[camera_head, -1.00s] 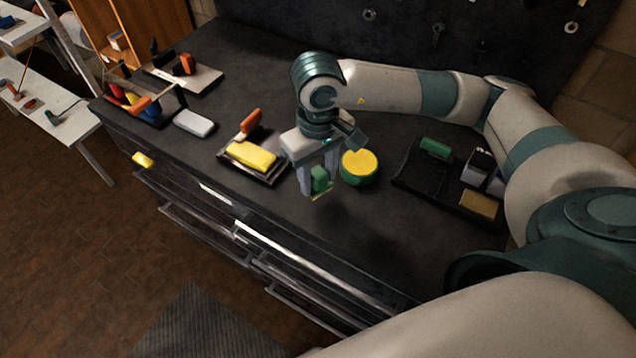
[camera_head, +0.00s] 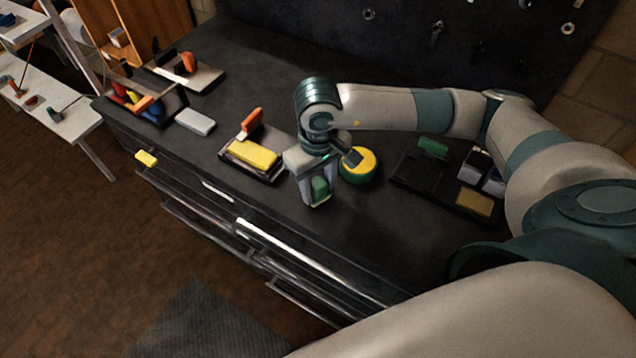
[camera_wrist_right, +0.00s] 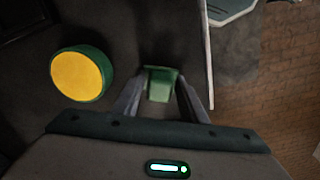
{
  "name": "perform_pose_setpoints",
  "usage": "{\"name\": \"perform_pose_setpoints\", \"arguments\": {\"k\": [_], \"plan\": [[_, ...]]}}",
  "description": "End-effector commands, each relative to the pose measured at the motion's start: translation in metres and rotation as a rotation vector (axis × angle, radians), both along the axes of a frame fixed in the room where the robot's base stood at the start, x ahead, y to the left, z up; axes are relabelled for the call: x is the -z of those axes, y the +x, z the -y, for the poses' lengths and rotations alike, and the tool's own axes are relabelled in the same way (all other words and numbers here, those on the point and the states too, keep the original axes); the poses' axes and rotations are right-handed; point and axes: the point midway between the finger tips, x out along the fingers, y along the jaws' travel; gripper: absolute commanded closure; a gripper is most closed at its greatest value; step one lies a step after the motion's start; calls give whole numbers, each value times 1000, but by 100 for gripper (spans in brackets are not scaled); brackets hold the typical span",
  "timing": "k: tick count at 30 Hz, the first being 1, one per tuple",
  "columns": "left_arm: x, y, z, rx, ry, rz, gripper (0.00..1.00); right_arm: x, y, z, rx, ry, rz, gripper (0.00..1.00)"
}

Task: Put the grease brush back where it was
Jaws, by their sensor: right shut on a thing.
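My right gripper (camera_head: 317,201) is shut on a small green block-like handle, which I take for the grease brush (camera_head: 320,188). It holds the brush over the near part of the dark bench top, in front of a round green pot with a yellow top (camera_head: 365,163). I cannot tell whether the brush touches the bench. In the right wrist view the brush (camera_wrist_right: 160,83) sits between the two fingers, with the pot (camera_wrist_right: 80,75) apart from it to the left. My left gripper is not in view.
A black tray (camera_head: 413,183) with a green block and a tan pad lies right of the pot. Left of my gripper is a dark tray (camera_head: 262,173) with a yellow block and orange-handled piece. The bench's front edge and drawers are close. Bench between pot and black tray is narrow.

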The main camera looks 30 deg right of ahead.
Motion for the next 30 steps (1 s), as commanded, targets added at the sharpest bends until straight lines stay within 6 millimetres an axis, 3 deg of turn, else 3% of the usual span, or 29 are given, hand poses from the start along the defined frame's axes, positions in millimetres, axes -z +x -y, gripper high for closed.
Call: {"name": "perform_pose_setpoints", "arguments": {"k": [8,9,11,26,30], "plan": [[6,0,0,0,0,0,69,4,0,0,-1,0,1,82],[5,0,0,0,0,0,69,2,0,0,0,0,0,54],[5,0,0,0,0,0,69,2,0,0,0,0,0,43],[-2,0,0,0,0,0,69,-3,0,0,0,0,0,43],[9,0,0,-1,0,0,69,-13,2,0,-1,2,5,43]]}}
